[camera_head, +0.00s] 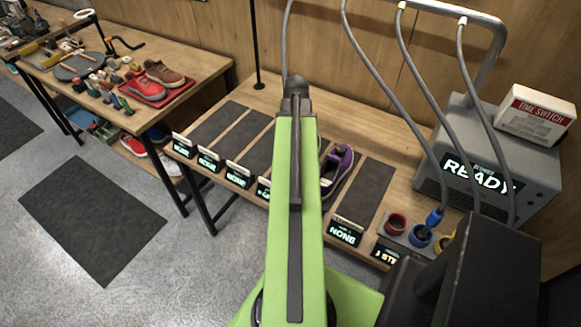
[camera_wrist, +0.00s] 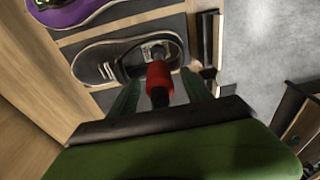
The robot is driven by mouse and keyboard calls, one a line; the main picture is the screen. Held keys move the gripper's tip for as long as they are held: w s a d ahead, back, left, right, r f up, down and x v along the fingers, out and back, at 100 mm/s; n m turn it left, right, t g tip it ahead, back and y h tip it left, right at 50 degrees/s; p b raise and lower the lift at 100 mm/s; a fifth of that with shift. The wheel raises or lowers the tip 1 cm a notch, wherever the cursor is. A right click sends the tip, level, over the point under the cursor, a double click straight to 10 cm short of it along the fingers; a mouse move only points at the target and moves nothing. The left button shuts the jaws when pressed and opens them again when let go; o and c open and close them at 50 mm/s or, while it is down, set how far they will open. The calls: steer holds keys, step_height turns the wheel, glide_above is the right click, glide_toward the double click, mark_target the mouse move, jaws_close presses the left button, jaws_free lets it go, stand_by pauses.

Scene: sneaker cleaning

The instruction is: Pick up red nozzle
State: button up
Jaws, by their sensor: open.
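The red nozzle (camera_wrist: 159,73) shows in the wrist view between the two fingers of my gripper (camera_wrist: 160,80). The fingers stand apart with a visible gap on each side of it, and its dark rear part points toward the palm. A dark grey shoe (camera_wrist: 100,64) with a pale sole lies beyond the nozzle on a dark mat. In the head view my green arm hides my gripper and the red nozzle. A red-rimmed holder (camera_head: 396,222) at the right looks empty. A grey hose (camera_head: 285,50) runs down behind my arm.
A purple shoe (camera_head: 337,170) lies on a bench mat right of my arm. A blue nozzle (camera_head: 433,218) stands in its holder. A grey machine (camera_head: 490,160) reads READY. Small signs line the bench's front edge. Red and brown shoes (camera_head: 144,86) sit on the left table.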

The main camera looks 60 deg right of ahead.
jaws_close()
stand_by(0.3)
stand_by(1.1)
